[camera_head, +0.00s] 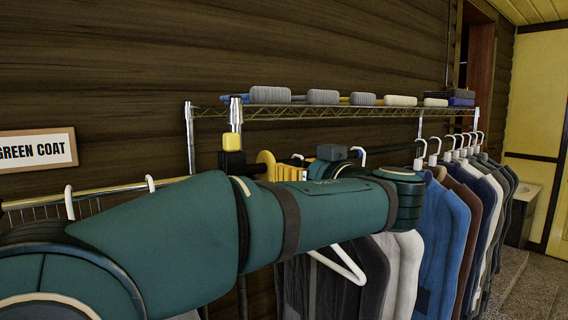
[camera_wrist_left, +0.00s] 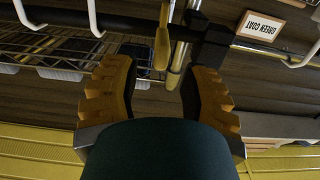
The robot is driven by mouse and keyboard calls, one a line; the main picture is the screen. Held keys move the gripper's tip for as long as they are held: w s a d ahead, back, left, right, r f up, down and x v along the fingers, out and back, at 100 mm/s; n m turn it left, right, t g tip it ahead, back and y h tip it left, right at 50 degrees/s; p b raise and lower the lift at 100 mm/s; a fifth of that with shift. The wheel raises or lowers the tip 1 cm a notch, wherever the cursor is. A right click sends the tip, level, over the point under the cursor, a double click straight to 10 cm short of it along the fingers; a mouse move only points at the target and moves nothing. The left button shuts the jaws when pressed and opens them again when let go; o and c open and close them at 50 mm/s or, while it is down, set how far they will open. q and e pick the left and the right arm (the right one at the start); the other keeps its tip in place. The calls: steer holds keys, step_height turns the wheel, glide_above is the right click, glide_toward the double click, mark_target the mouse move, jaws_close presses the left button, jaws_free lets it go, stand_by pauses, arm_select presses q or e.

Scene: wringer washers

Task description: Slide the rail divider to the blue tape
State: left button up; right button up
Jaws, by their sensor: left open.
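In the left wrist view the divider (camera_wrist_left: 162,45) shows nearly edge-on, just beyond and between my open fingers. My left gripper (camera_wrist_left: 158,80) is open, with ridged yellow pads either side of the divider's line; I see no contact. In the head view part of my left gripper (camera_head: 290,173) shows just right of the divider, mostly behind my green arm. I cannot make out the blue tape. My right gripper is not in view.
Coats (camera_head: 440,215) hang on white hangers to the right. An empty white hanger (camera_head: 345,262) hangs below my arm. A wire shelf (camera_head: 370,112) runs above. A "GREEN COAT" sign (camera_head: 38,150) is at left.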

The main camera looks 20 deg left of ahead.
arm_select(q)
steer(key=shift+p+x, duration=0.3)
steer(key=shift+x, duration=1.75)
steer(key=shift+o, duration=0.2)
steer(key=shift+d, duration=0.1)
jaws_close()
